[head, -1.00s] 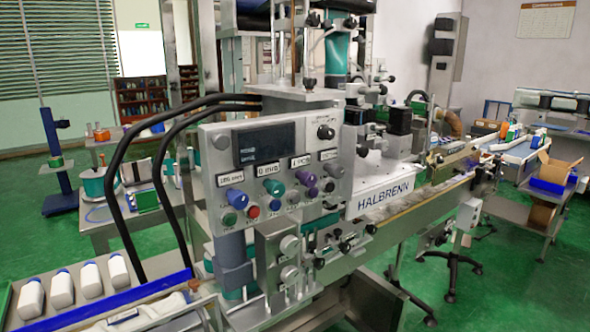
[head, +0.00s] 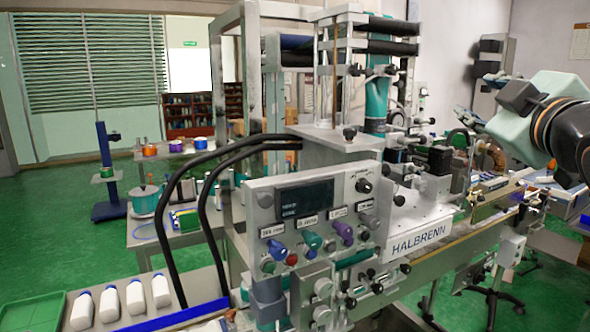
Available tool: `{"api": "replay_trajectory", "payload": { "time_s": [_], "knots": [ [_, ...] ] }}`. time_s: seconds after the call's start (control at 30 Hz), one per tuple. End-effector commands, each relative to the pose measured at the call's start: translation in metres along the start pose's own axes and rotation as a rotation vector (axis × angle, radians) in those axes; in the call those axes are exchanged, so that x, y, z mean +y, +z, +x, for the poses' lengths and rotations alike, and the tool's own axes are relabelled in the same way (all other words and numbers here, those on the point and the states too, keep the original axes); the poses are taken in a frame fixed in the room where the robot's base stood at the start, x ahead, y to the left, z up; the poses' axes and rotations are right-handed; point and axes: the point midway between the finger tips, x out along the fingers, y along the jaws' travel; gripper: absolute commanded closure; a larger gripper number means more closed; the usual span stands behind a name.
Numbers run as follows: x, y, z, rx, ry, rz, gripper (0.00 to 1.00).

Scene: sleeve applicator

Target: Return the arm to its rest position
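My arm (head: 550,112) reaches in from the right edge in the head view, with a pale green-white link and a dark ringed joint. My gripper (head: 478,98) is at its far end, in front of the grey wall unit and above the right part of the machine. Its finger parts are small and blend with the background, so I cannot tell how far apart they are. I see nothing held in it. The HALBRENN machine (head: 420,235) stands below and left of the arm, with a gap in the picture between them.
The control panel (head: 310,228) with knobs and black hoses stands in the middle. White bottles (head: 135,297) stand in a row at lower left, beside a green tray (head: 33,312). A side table (head: 165,238) is behind. Green floor is open at far left.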

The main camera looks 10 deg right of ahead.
Motion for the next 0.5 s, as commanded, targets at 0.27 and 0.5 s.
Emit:
{"api": "replay_trajectory", "payload": {
  "time_s": [0.27, 0.5],
  "knots": [
    [-0.198, 0.017, -0.068, -0.427, -0.414, 0.438, 0.6],
    [-0.316, 0.034, -0.165, -0.804, -0.636, 0.633, 0.6]
  ]
}}
